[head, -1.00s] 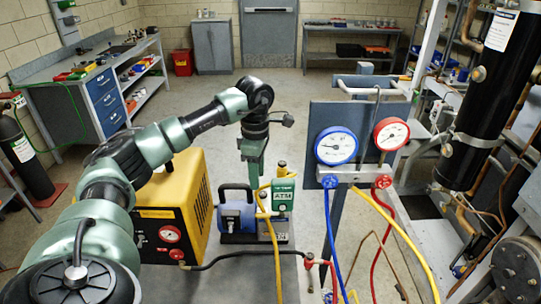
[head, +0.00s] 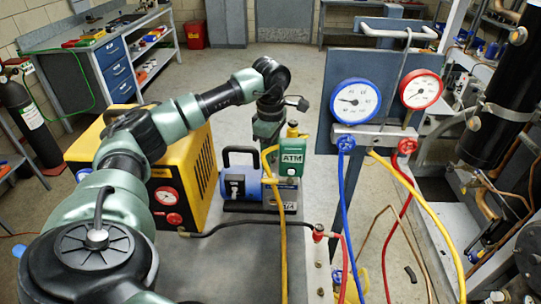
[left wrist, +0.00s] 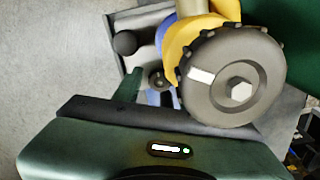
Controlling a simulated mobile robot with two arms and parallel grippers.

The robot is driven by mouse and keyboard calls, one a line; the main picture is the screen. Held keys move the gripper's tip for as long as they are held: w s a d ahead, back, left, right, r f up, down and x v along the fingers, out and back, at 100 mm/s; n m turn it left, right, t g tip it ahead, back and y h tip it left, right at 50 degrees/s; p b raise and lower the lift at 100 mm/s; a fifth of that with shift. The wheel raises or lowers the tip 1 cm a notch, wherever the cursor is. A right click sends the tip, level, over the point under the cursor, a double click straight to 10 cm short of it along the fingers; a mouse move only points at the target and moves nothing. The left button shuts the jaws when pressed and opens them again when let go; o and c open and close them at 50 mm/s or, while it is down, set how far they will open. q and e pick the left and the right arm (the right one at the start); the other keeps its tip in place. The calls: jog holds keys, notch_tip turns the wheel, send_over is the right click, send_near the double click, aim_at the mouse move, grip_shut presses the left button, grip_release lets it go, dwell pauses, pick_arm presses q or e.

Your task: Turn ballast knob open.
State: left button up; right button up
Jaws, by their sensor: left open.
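A round dark grey ballast knob (left wrist: 222,92) fills the upper right of the left wrist view. It has a ribbed rim, a pale hex centre and a white mark pointing left. It sits on a yellow fitting (left wrist: 192,38). My left gripper (head: 268,132) hangs just above and behind the pump, open and close to the knob. Its fingertips are partly hidden. My right gripper is not in view.
A yellow machine (head: 180,165) stands left of the pump. A gauge panel with blue (head: 355,101) and red (head: 421,89) gauges stands to the right, with blue, yellow and red hoses hanging down. A yellow hose (head: 283,235) and a black hose run by the pump.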

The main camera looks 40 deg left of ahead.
pick_arm(q)
jog(key=shift+m, duration=0.9)
jog(key=shift+r+m, duration=0.2)
jog(key=shift+m, duration=0.5)
jog(key=m, duration=0.3)
jog(key=shift+p, duration=0.4)
jog(key=shift+m, duration=0.9)
jog(key=shift+w+a+r, duration=0.1)
jog(key=shift+a, duration=0.15)
grip_shut()
